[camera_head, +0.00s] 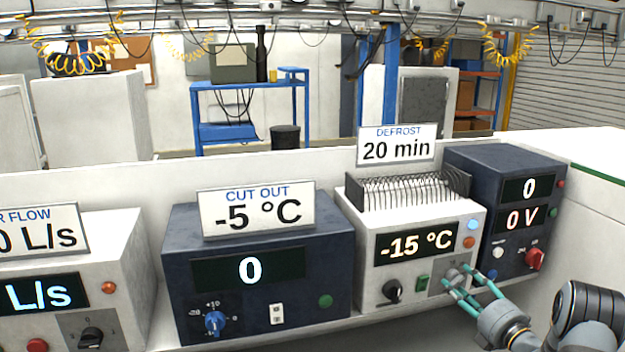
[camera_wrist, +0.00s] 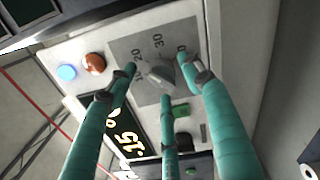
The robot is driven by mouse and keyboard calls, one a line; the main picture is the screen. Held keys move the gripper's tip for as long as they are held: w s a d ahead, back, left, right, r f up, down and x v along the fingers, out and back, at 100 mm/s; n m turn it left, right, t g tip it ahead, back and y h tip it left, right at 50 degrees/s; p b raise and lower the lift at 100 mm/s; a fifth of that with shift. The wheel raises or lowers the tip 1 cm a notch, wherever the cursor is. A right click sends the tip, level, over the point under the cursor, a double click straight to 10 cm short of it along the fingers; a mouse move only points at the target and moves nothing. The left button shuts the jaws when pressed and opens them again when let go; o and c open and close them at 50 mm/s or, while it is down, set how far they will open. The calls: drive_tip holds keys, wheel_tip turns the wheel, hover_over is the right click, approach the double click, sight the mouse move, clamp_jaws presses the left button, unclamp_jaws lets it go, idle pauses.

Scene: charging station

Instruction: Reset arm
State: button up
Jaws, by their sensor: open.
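My gripper (camera_head: 466,282) is at the lower right in the head view, in front of the white defrost unit (camera_head: 365,275). That unit shows -15 °C under a "DEFROST 20 min" sign (camera_head: 397,147). In the wrist view my gripper (camera_wrist: 160,85) has its teal fingers spread around a grey knob (camera_wrist: 158,76) on a grey dial plate with the marks 20 and 30. The fingertips are close to the panel; I cannot tell whether any touches the knob. A green switch (camera_wrist: 181,110) sits beside the knob. My arm enters from the lower right.
A dark blue unit (camera_head: 175,260) reading 0 stands left under a "CUT OUT -5 °C" sign (camera_head: 257,208). Another dark unit (camera_head: 460,158) reading 0 and 0 V, with a red knob (camera_head: 535,259), stands close right of my gripper. An air-flow unit (camera_head: 125,260) is at far left.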

drive_tip(key=shift+x, duration=0.85)
